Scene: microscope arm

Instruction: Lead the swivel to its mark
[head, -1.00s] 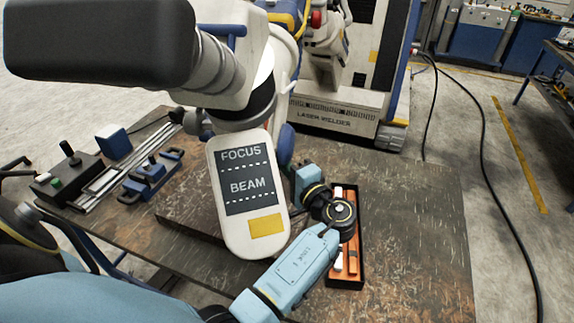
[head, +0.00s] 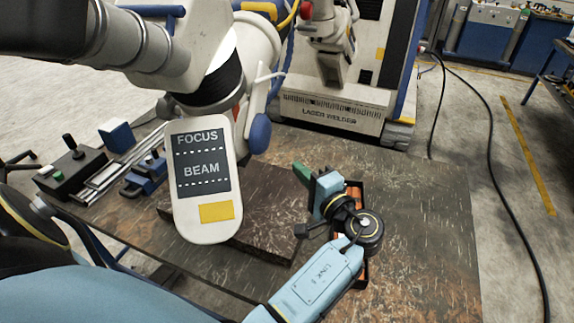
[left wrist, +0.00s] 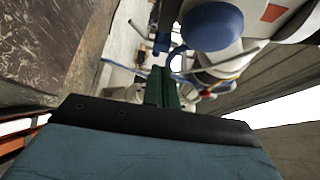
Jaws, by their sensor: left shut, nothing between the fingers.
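The microscope's swivel arm (head: 165,50) reaches over the bench from the upper left. Its white panel (head: 203,180) reads FOCUS and BEAM and hangs tilted above a dark slab. A blue knob (head: 260,133) sits on the swivel's right side; a blue rounded knob also shows large in the left wrist view (left wrist: 212,25). I cannot make out the mark. My left gripper (head: 302,173) has green fingers, closed together and empty, right of the panel and apart from the blue knob. The fingers (left wrist: 163,88) point toward the swivel area in the left wrist view. My right gripper is out of view.
An orange-and-black tray (head: 356,200) lies partly behind my left wrist. A control box (head: 72,168) and metal rails stand at the bench's left. A laser welder (head: 345,115) stands behind the bench (head: 420,220), whose right part is clear.

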